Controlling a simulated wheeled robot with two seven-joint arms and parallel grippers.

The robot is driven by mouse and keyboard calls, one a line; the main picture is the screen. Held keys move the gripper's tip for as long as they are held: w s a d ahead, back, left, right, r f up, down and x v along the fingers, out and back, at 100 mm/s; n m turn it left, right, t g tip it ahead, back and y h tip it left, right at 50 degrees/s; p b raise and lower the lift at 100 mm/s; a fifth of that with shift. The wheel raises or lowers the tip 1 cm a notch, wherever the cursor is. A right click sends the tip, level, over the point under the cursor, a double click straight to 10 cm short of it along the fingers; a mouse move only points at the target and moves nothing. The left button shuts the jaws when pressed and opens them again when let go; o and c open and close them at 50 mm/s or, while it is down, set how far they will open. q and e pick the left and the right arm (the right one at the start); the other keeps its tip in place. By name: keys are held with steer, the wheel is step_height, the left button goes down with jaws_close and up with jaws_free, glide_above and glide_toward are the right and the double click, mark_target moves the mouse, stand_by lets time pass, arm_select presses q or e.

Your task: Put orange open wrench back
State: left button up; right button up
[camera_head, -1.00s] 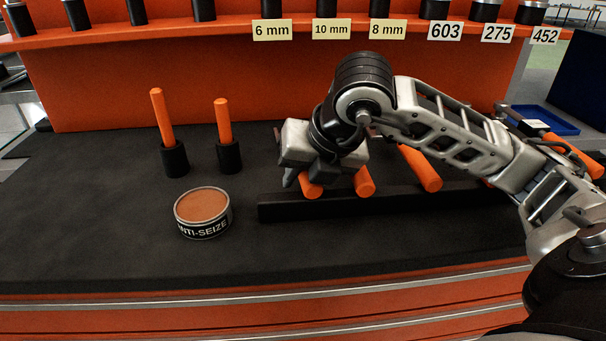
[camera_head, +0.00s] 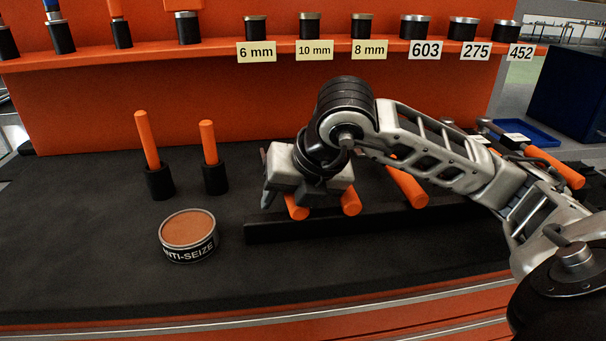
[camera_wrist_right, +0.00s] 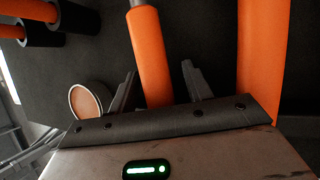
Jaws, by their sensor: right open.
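Several orange handles lie on a low black rack on the bench. The leftmost handle (camera_head: 297,208) and the one beside it (camera_head: 350,202) stick out under my right gripper (camera_head: 283,196). I cannot tell which handle belongs to the open wrench, as the tool heads are hidden behind my arm. In the right wrist view my right gripper (camera_wrist_right: 158,72) is open, with its fingers on either side of an orange handle (camera_wrist_right: 150,65) that has a grey shaft. Whether they touch it is unclear. My left gripper is not in view.
An anti-seize tin (camera_head: 188,235) stands left of the black rack (camera_head: 340,228). Two upright orange handles in black holders (camera_head: 160,182) (camera_head: 215,178) stand behind it. A labelled orange shelf (camera_head: 150,52) runs along the back. A blue tray (camera_head: 525,132) is at right.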

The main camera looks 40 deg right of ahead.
steer(key=shift+r, duration=0.35)
arm_select(q)
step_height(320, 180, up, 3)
steer(key=p, duration=0.2)
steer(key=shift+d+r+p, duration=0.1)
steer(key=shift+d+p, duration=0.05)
steer(key=shift+p, duration=0.15)
arm_select(e)
steer(key=v, duration=1.5)
steer(key=shift+s, duration=0.25)
steer(key=shift+r, duration=0.15)
